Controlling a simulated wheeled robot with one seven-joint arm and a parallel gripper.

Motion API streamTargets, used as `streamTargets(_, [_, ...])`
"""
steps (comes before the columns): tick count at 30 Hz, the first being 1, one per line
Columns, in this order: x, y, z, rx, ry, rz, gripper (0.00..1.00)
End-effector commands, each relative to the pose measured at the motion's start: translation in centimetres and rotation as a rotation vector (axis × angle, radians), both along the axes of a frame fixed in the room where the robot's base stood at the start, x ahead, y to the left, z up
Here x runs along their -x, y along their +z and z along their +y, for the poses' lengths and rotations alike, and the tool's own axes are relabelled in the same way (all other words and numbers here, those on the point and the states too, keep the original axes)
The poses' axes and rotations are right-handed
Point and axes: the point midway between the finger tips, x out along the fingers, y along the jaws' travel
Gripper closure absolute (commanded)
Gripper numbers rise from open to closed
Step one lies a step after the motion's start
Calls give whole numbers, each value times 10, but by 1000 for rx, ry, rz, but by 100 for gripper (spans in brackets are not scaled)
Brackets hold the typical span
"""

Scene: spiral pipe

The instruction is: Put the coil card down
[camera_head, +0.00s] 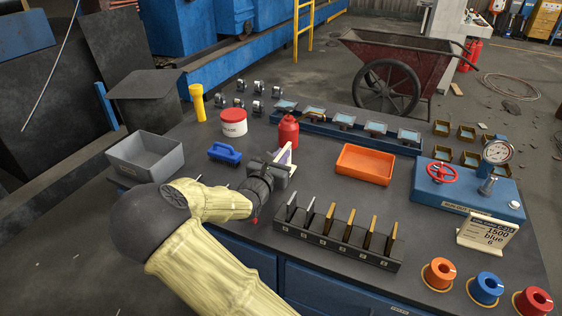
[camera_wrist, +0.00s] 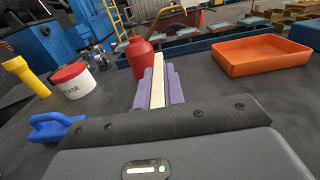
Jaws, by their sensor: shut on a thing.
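My gripper (camera_head: 284,158) is shut on a thin cream card (camera_head: 291,147), the coil card, near the middle of the bench. In the wrist view the card (camera_wrist: 157,82) shows edge-on as a narrow strip between the two purple finger pads (camera_wrist: 158,88). Its face is mostly hidden, and I cannot tell whether its lower edge touches the bench. A red bottle (camera_head: 288,131) stands just behind the gripper. The orange tray (camera_head: 365,164) lies to the right, apart from it.
A blue-handled brush (camera_head: 225,152), a grease tub (camera_head: 233,123) and a grey bin (camera_head: 146,155) are to the left. A black slotted rack (camera_head: 338,239) stands in front. A lettered card (camera_head: 487,233) stands by the blue gauge unit (camera_head: 466,189). Bare bench lies around the orange tray.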

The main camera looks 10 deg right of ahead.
Motion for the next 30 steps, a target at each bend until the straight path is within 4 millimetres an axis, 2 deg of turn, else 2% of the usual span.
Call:
streamTargets(1, [0, -9, 0, 4, 0, 3, 100])
streamTargets(3, [0, -14, 0, 2, 0, 0, 100])
streamTargets(15, [0, -18, 0, 1, 0, -1, 100])
streamTargets(16, [0, -17, 0, 1, 0, -1, 84])
streamTargets(18, [0, -17, 0, 1, 0, -1, 70])
streamTargets(19, [0, -17, 0, 1, 1, -1, 68])
streamTargets(30, [1, -13, 1, 0, 1, 0, 68])
